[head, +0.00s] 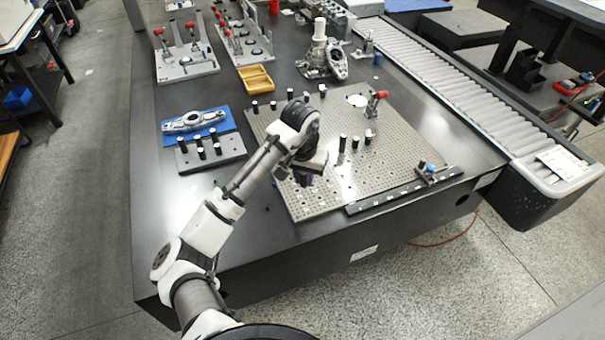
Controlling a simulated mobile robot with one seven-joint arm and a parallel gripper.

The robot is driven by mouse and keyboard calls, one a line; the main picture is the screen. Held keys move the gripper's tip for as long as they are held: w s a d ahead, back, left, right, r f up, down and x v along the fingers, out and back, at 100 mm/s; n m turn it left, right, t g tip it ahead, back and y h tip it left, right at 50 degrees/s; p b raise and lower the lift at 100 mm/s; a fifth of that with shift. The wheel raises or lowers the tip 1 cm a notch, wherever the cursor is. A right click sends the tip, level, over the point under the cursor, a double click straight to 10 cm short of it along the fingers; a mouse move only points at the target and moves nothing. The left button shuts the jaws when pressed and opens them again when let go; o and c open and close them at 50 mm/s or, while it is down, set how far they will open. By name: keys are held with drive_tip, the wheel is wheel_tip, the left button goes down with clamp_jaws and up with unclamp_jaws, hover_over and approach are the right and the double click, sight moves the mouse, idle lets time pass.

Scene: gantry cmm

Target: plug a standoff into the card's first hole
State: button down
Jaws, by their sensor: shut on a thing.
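My gripper (307,180) points down over the near left part of the perforated grey plate (400,165). It is shut on a dark piece, which seems to be a standoff; the fingers hide most of it, and I cannot tell its height above the plate. Several black standoffs with pale tops stand in a dark rack block (212,153) left of the plate. Similar posts stand on the plate, among them one right of my gripper (342,143). A white disc (357,100) lies on the plate's far part. I cannot make out which item is the card, or its first hole.
A blue tray with a metal part (198,124) lies behind the rack. A red-topped clamp (375,104) stands on the plate. A dark rail with a blue-knobbed fixture (428,172) runs along the near edge. A yellow tray (255,78) and fixtures fill the back. The table's front left is mostly clear.

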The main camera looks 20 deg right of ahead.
drive_tip(key=b, duration=0.6)
hover_over(304, 205)
drive_tip(key=shift+s+a+f, duration=0.1)
drive_tip(key=shift+f, duration=1.6)
drive_tip(key=shift+s+a+f, duration=0.1)
drive_tip(key=shift+f, duration=1.6)
drive_tip(key=shift+r, duration=0.2)
drive_tip(key=shift+p, duration=0.85)
drive_tip(key=shift+f+b, duration=0.45)
drive_tip(key=shift+f, duration=0.5)
drive_tip(key=c, duration=1.2)
unclamp_jaws()
drive_tip(key=r, duration=0.4)
drive_tip(key=s+r, duration=0.1)
drive_tip(key=r, duration=0.4)
drive_tip(key=a+r, duration=0.1)
drive_tip(key=r, duration=0.3)
drive_tip(key=shift+s+r, duration=0.15)
drive_tip(key=shift+r, duration=0.25)
